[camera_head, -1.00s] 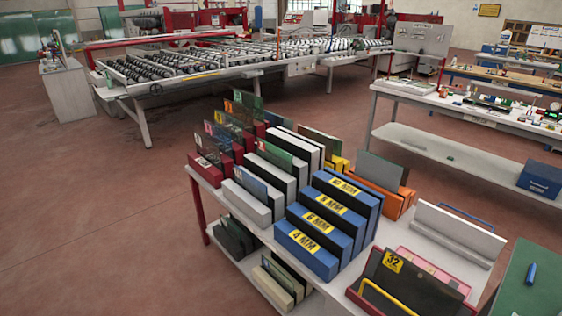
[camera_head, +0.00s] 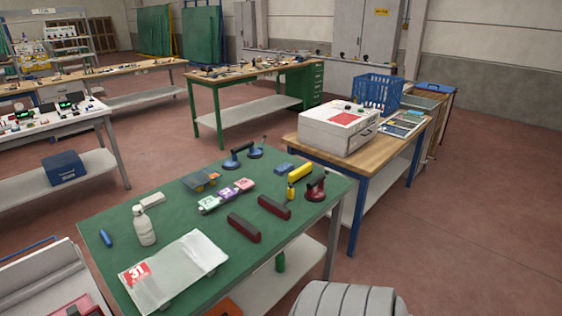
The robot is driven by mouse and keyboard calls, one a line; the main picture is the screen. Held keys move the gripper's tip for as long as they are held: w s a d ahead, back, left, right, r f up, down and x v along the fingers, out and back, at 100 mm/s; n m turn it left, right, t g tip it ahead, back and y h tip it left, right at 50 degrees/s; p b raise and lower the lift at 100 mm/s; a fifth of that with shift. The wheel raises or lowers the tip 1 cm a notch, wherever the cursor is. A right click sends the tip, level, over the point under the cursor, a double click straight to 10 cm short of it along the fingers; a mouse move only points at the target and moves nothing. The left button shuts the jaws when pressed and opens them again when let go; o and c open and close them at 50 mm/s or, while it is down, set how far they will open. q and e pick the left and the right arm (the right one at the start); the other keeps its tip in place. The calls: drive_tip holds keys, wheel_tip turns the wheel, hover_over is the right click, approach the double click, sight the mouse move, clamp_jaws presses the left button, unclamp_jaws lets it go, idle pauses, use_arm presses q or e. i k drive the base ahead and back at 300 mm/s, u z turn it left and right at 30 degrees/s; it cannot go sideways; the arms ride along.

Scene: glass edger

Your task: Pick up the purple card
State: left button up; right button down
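Small cards or blocks lie in a row on the green-topped table. One is purple-pink (camera_head: 225,193), and I take it for the purple card. Neither of my grippers is in view.
A wooden bench with a white box (camera_head: 338,132) stands behind right. Open floor lies right.

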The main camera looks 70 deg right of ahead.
sight(227, 192)
drive_tip(key=z, duration=2.25)
drive_tip(key=i, duration=0.4)
drive_tip(key=z, duration=0.8)
drive_tip(key=i, duration=1.5)
drive_tip(key=u, duration=0.85)
